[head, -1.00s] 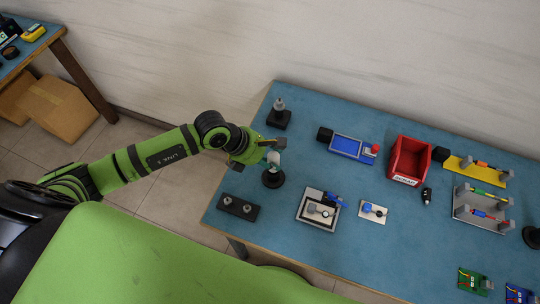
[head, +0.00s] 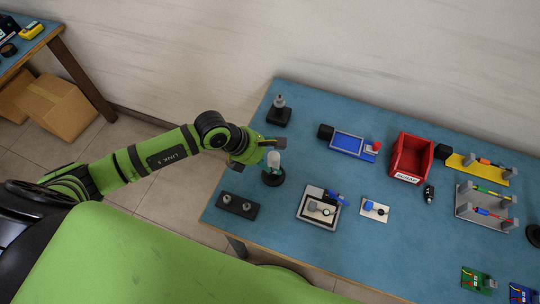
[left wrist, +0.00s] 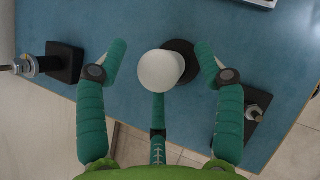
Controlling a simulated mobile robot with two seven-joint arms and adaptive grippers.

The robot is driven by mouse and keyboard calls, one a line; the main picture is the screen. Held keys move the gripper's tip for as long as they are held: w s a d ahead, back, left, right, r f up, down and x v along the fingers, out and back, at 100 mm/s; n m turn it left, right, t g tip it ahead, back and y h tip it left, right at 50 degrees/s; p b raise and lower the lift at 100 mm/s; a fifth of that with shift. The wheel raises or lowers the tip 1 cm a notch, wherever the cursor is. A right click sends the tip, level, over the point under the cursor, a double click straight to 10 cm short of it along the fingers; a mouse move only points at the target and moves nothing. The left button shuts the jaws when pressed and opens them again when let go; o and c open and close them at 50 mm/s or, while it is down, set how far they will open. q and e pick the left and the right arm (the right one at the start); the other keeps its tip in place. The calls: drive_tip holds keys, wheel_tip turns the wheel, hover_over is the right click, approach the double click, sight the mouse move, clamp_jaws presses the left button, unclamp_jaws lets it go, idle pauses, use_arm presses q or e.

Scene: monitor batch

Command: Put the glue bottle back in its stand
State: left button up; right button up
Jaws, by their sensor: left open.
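The glue bottle, a white cylinder (head: 274,160), appears upright over a round black stand (head: 273,179) near the table's left edge. In the left wrist view the bottle's white top (left wrist: 160,70) covers part of the stand's black disc (left wrist: 184,52), so I cannot tell how deeply it is seated. My left gripper (head: 257,154) is at the bottle. In the wrist view its green fingers (left wrist: 160,48) are spread on both sides of the bottle with gaps, and a third finger lies below. It is open. My right gripper is not in view.
A black block with a metal post (head: 279,112) stands behind the bottle, and a black plate with two metal fittings (head: 238,206) lies in front. A grey fixture (head: 313,216), a blue tray (head: 348,144) and a red bin (head: 398,173) are to the right. Bare blue table lies between them.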

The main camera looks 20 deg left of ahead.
use_arm(q)
drive_tip(key=v, duration=1.2)
